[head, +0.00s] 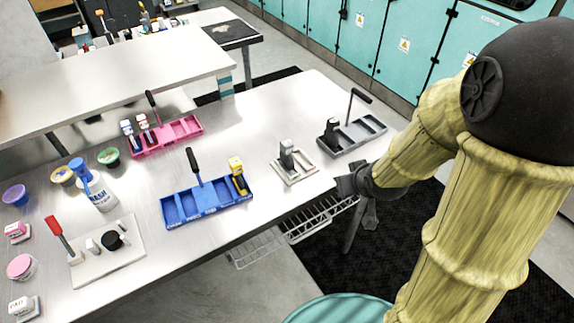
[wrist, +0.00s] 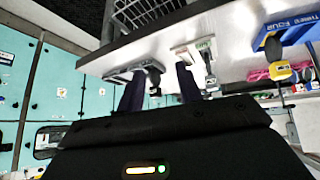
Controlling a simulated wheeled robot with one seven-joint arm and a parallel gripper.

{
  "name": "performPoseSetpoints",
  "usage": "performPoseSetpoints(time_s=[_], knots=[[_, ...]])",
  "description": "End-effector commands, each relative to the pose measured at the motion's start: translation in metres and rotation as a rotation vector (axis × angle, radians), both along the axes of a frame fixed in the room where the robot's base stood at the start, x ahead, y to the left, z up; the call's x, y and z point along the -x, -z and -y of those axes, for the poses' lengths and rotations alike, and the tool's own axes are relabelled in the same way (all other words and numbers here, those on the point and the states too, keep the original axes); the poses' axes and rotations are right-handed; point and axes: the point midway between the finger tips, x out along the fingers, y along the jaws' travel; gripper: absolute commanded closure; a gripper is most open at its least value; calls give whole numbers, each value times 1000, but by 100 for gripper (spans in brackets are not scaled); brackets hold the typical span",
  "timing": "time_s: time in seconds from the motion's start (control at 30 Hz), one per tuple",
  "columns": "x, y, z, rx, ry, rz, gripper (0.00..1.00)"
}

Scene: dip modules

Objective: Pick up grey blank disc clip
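A grey clip (head: 287,154) stands upright on a small pale tray (head: 300,176) near the table's front edge. It is probably the grey blank disc clip; its face is too small to read. In the wrist view, which looks upside down, the grey clip (wrist: 207,55) is just right of the right finger. My gripper (head: 352,183) is at the table's front edge, right of the pale tray and apart from the clip. Its two fingers (wrist: 160,88) are spread with nothing held between them.
A grey tray (head: 366,134) with a dark clip (head: 332,130) and an upright black handle lies behind my gripper. A blue tray (head: 205,206) with a yellow clip (head: 237,174) lies left. A pink tray (head: 180,133) stands farther back. A wire rack (head: 318,216) hangs below the edge.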

Motion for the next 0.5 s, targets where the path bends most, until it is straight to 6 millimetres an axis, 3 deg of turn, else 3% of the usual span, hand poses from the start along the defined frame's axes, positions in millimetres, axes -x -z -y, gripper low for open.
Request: performPoseSetpoints(time_s=[0.03,0.2,0.33,0.5], knots=[[-9,14,-7,-20,-43,45,65],[-32,27,-40,-127,-199,213,65],[-40,28,-62,-217,-285,310,65],[-41,23,-73,-263,-322,356,65]])
